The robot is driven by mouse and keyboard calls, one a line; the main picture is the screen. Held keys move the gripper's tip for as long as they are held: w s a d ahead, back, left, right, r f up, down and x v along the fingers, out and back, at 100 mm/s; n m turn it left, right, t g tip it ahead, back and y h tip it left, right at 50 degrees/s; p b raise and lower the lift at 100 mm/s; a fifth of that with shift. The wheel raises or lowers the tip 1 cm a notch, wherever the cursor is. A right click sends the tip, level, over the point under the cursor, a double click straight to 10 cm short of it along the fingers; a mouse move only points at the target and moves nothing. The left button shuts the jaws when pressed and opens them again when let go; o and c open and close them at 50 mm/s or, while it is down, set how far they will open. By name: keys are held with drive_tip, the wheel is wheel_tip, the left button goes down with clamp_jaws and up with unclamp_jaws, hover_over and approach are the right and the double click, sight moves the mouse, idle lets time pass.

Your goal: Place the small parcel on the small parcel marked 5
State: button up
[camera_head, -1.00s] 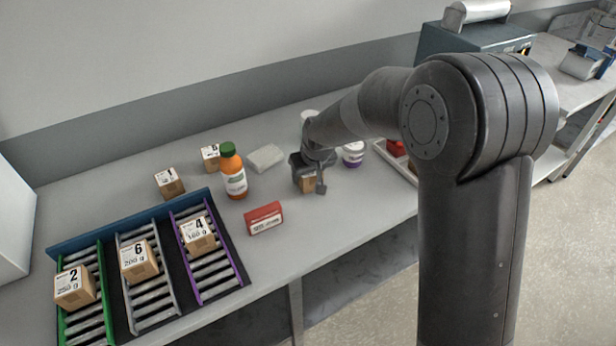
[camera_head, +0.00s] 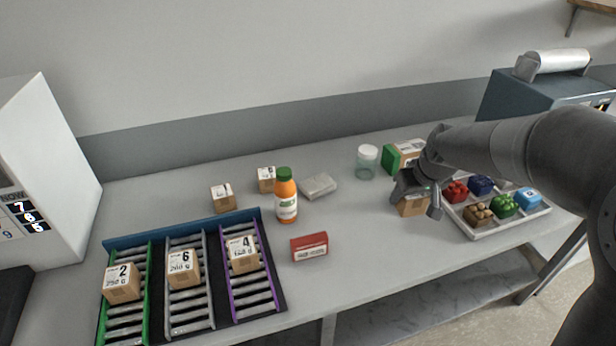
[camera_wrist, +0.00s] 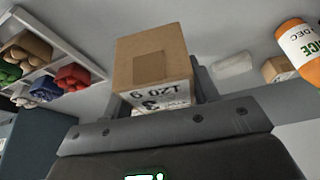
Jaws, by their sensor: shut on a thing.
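My gripper (camera_head: 418,200) is shut on a small brown cardboard parcel (camera_head: 411,206) over the right part of the table. In the wrist view the held parcel (camera_wrist: 150,58) shows a label that looks like 3, seen upside down. Two small parcels, a left one (camera_head: 223,202) that looks marked 1 and a right one (camera_head: 266,182) with a number too small to read surely, stand at the back, left of the orange bottle (camera_head: 287,205). No parcel is clearly readable as 5. Parcels 2 (camera_head: 121,289), 6 (camera_head: 184,272) and 4 (camera_head: 243,258) sit on roller lanes.
A red box (camera_head: 309,247), a pale packet (camera_head: 318,186), a glass jar (camera_head: 366,163) and a green-and-brown box (camera_head: 398,156) stand on the table. A white tray (camera_head: 476,234) of coloured items is to the right. The front middle of the table is clear.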

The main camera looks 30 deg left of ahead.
drive_tip(key=w+a+r+m, duration=0.1)
drive_tip(key=w+a+r, duration=0.15)
drive_tip(key=a, duration=0.45)
drive_tip(key=w+a+r, duration=0.1)
drive_tip(key=w+a, duration=0.2)
drive_tip(key=a, duration=0.4)
drive_tip(key=m+h, duration=0.1)
drive_tip(key=m, duration=0.1)
hover_over(268, 168)
drive_tip(key=s, duration=0.1)
drive_tip(key=shift+t, duration=0.3)
drive_tip(key=f, duration=0.4)
drive_tip(key=shift+s+d+f, duration=0.2)
drive_tip(key=shift+d+f, duration=0.2)
drive_tip(key=shift+f, duration=2)
drive_tip(key=shift+f, duration=0.1)
drive_tip(key=o, duration=1)
drive_tip(key=shift+o, duration=0.2)
drive_tip(key=v, duration=1.2)
